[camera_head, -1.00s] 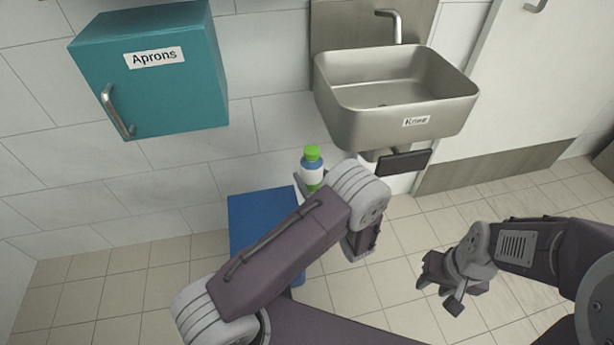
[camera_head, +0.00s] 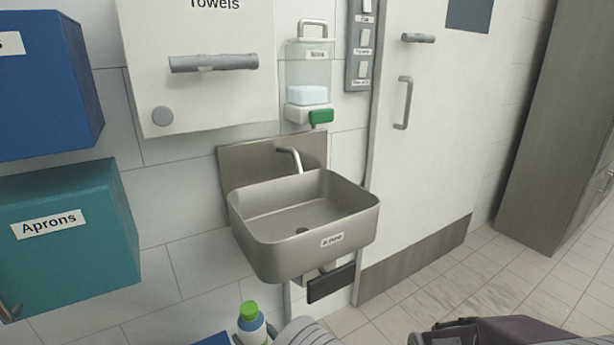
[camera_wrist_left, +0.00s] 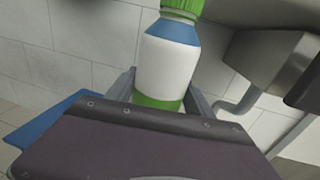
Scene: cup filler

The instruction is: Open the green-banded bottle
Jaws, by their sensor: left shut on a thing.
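The green-banded bottle (camera_head: 252,328) shows at the bottom of the head view, cut off by the frame edge. It is white with a blue shoulder, and its green cap (camera_head: 249,310) is on. In the left wrist view the bottle (camera_wrist_left: 165,68) stands upright relative to the gripper, with the green band (camera_wrist_left: 157,102) low on its body and the cap (camera_wrist_left: 183,7) cut by the top edge. My left gripper (camera_wrist_left: 162,98) is shut on the bottle, one finger on each side. My right gripper is out of view; only part of my right arm shows at bottom right.
A steel sink (camera_head: 304,229) with a dark knee plate (camera_head: 331,283) is close to the right of the bottle. A teal Aprons cabinet (camera_head: 92,268) hangs at left. A blue surface (camera_wrist_left: 50,122) lies below. A soap dispenser with a green lever (camera_head: 321,116) is above the sink.

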